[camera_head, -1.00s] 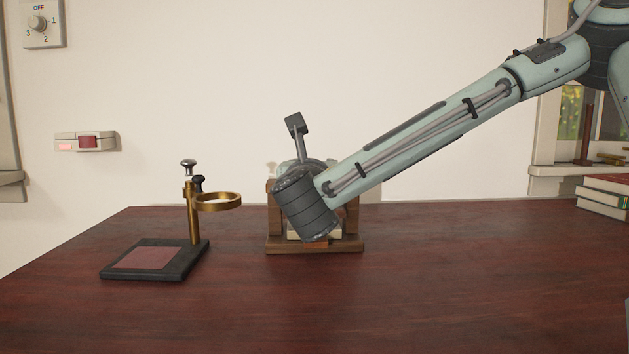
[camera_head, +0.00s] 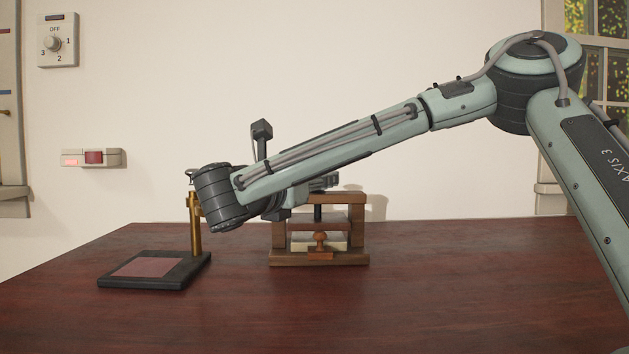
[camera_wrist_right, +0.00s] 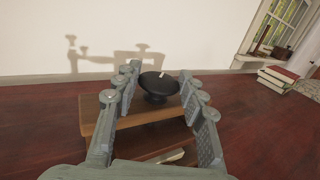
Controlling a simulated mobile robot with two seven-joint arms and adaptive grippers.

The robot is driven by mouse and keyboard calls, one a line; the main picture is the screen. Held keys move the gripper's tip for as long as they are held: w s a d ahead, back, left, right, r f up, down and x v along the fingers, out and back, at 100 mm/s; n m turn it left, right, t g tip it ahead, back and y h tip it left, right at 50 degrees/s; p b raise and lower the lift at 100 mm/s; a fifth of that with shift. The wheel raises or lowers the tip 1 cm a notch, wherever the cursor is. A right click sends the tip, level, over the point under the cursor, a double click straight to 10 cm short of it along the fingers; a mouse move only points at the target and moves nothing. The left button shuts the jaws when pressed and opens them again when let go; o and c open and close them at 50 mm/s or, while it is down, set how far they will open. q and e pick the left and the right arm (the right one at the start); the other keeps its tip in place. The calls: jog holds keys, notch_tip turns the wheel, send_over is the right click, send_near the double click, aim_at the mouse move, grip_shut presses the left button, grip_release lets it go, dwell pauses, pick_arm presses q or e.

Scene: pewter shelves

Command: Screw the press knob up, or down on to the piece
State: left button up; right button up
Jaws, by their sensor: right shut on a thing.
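The wooden press (camera_head: 362,225) stands on the table, with a dark screw (camera_head: 317,213) rising through its top beam. A pale slab (camera_head: 299,242) lies inside the press under its plate. The black round press knob (camera_wrist_right: 158,84) shows between my fingers in the right wrist view. My right gripper (camera_head: 328,182) is shut on the knob, reaching in level from the left above the top beam; its fingers lie on both sides of the knob in the wrist view (camera_wrist_right: 158,80). My left gripper is not in view.
A brass stand (camera_head: 195,230) on a black base with a reddish pad (camera_head: 150,267) is left of the press, partly hidden by my wrist. A small orange-brown handled thing (camera_head: 320,241) is at the press front. Books (camera_wrist_right: 278,78) lie farther right. The table front is clear.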

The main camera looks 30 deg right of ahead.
jog(key=o, duration=1.2)
jog(key=shift+c, duration=0.2)
jog(key=shift+r, duration=0.1)
notch_tip(320, 180, up, 10)
jog(key=shift+f, duration=0.1)
